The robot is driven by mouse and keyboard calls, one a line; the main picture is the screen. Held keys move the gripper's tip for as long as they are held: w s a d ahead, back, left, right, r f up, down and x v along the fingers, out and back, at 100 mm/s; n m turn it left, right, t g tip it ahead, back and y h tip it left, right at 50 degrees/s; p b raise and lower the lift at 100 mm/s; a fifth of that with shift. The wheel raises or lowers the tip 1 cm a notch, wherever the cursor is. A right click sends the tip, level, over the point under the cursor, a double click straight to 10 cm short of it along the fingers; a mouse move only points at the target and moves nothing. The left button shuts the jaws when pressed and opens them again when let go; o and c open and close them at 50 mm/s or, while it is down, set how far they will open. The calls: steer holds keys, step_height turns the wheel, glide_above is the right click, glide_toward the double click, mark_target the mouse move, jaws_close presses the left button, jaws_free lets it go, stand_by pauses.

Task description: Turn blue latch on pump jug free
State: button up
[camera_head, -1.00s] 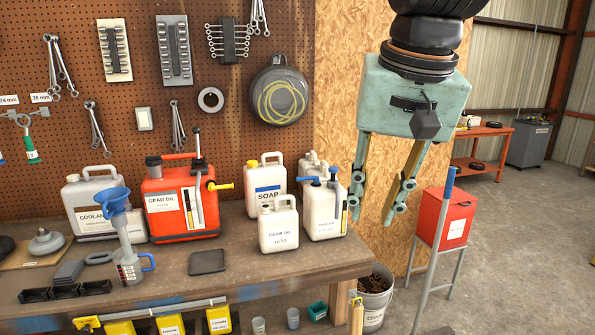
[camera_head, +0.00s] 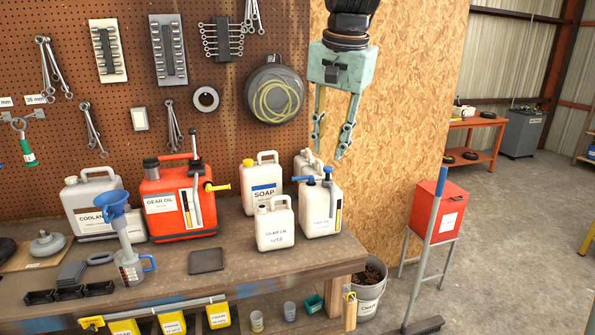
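The white pump jug (camera_head: 321,214) stands upright at the right end of the workbench. On its top are a blue spout, pointing left, and a blue latch piece (camera_head: 328,178); which blue part turns is too small to tell. My gripper (camera_head: 329,153) hangs pointing down above the jug's right side, its fingertips apart with nothing between them. The fingertips appear just above the blue parts in the picture; the depth gap is hard to judge.
A white gear oil refill jug (camera_head: 275,226) and a soap jug (camera_head: 262,184) stand left of the pump jug. A white jug (camera_head: 306,163) is close behind it. A red gear oil can (camera_head: 165,215) is further left. The bench's right edge is close by.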

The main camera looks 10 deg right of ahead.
steer(key=w+f+m+p, duration=0.3)
steer(key=w+f+p, duration=0.1)
steer(key=w, duration=0.9)
steer(key=w+f+m+p, duration=0.3)
steer(key=w+f+p, duration=0.1)
steer(key=w, duration=0.9)
steer(key=w+f+m+g+p, duration=0.1)
steer(key=w+f+p, duration=0.4)
steer(key=w, duration=0.8)
steer(key=shift+w+m, duration=0.4)
steer(key=shift+m, duration=0.5)
steer(key=shift+f, duration=0.2)
steer(key=shift+w+a+f+p, duration=0.1)
steer(key=shift+w+f+p, duration=0.3)
steer(key=shift+f, duration=1.8)
steer(key=shift+w+a+f+p, duration=0.15)
steer(key=shift+w+f, duration=0.35)
steer(key=shift+f, duration=1.75)
steer(key=shift+w+d+f+p, duration=0.1)
steer(key=shift+w+f+p, duration=0.3)
steer(key=shift+f, duration=1.8)
jaws_close()
